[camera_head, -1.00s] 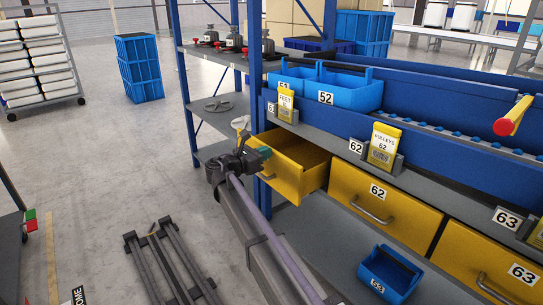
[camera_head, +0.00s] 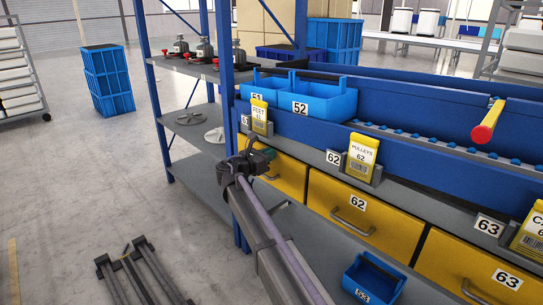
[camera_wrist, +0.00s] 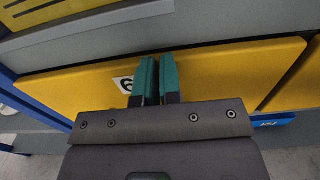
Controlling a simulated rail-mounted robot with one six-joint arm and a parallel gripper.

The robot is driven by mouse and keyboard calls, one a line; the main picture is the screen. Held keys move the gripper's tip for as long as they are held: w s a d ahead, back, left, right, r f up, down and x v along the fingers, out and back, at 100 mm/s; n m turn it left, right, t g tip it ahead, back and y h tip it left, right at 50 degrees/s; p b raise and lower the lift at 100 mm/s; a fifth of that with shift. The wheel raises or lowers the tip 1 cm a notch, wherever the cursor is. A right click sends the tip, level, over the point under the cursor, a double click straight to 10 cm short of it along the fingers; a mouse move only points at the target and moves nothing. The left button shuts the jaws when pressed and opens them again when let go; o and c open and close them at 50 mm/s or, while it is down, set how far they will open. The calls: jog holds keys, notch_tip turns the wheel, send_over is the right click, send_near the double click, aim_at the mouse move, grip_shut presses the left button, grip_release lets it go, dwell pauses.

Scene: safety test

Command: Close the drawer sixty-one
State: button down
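Drawer sixty-one (camera_head: 285,172) is a yellow drawer at the left end of the row, under the grey shelf. Its front looks flush, in line with drawer 62. My gripper (camera_head: 262,158) is in front of its left part and hides some of it. In the wrist view the yellow front (camera_wrist: 235,72) fills the middle. The two green fingers of my gripper (camera_wrist: 159,68) lie close together with nothing held, pointing at the front. Their tips are at or very near it; contact cannot be told. They partly cover the number label (camera_wrist: 125,85).
Drawer 62 (camera_head: 340,204) and drawer 63 (camera_head: 463,272) are shut to the right. A blue bin 53 (camera_head: 362,271) is on the lower shelf. Blue bins 51 and 52 (camera_head: 318,106) stand above. A blue rack post (camera_head: 222,75) is close to my gripper. Open floor (camera_head: 85,185) lies left.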

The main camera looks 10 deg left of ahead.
jog(key=shift+w+d+r, duration=0.1)
jog(key=shift+w, duration=0.05)
jog(key=v, duration=1.4)
notch_tip(320, 180, down, 4)
jog(key=s+d+m+g+y, duration=0.1)
jog(key=s+d+m+g, duration=0.15)
jog(key=m, duration=0.35)
jog(key=s+d+f+m+g+y, duration=0.1)
jog(key=s+d+f+m+g, duration=0.25)
jog(key=d, duration=0.25)
jog(key=s+d+f+m+g+y, duration=0.1)
jog(key=s+d+f+m+g, duration=0.15)
jog(key=d+m, duration=0.35)
jog(key=s+d+f+m+g+y, duration=0.1)
jog(key=s+d+f+m+g, duration=0.2)
jog(key=d, duration=0.4)
jog(key=s+d+f+m+g+y+p, duration=0.15)
jog(key=s+d+m, duration=0.25)
jog(key=d, duration=0.4)
jog(key=s+d+m+g+y, duration=0.15)
jog(key=s+d+m, duration=0.25)
jog(key=d, duration=0.4)
jog(key=s+d+f+m+g+y+p, duration=0.1)
jog(key=s+d+m+y, duration=0.25)
jog(key=d, duration=0.55)
notch_tip(320, 180, up, 38)
jog(key=a+p, duration=0.1)
jog(key=p, duration=3.6)
jog(key=shift+s+h, duration=0.35)
jog(key=shift+h, duration=0.1)
